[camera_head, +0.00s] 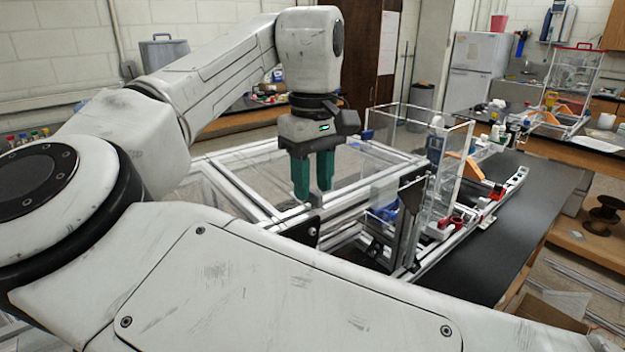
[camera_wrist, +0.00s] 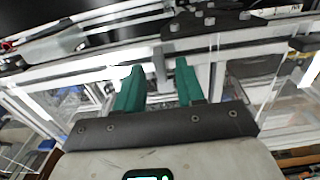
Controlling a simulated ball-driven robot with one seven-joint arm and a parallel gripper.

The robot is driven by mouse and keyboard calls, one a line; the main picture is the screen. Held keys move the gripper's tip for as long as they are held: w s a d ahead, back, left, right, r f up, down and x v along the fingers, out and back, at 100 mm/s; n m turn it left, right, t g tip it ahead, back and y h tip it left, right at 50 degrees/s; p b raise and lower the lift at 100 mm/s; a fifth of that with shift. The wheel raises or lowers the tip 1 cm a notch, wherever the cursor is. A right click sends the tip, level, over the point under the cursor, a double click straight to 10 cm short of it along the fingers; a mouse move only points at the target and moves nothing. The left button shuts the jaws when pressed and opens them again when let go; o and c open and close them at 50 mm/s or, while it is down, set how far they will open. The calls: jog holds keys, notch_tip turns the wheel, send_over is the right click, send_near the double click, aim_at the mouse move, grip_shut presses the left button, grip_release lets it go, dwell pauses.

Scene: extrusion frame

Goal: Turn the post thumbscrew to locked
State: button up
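My gripper (camera_head: 313,192) points down over the aluminium extrusion frame (camera_head: 262,207), with its two green fingers parted. In the wrist view, my gripper (camera_wrist: 160,78) is open, with a clear gap between the fingers. A small grey upright piece (camera_wrist: 160,63) shows in line with that gap, near a frame rail; I cannot tell whether it touches either finger. A dark plate with several bolt heads (camera_wrist: 215,22) lies beyond the fingertips. I cannot make out the post thumbscrew for certain in either view, nor its setting.
A clear-walled box (camera_head: 408,128) stands right of my gripper on the frame side. A black bench top (camera_head: 520,215) with red, white and blue parts runs along the right. Frame rails cross close below the fingers. My own arm hides much of the lower left.

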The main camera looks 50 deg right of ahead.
jog(key=shift+f, duration=0.45)
grip_shut()
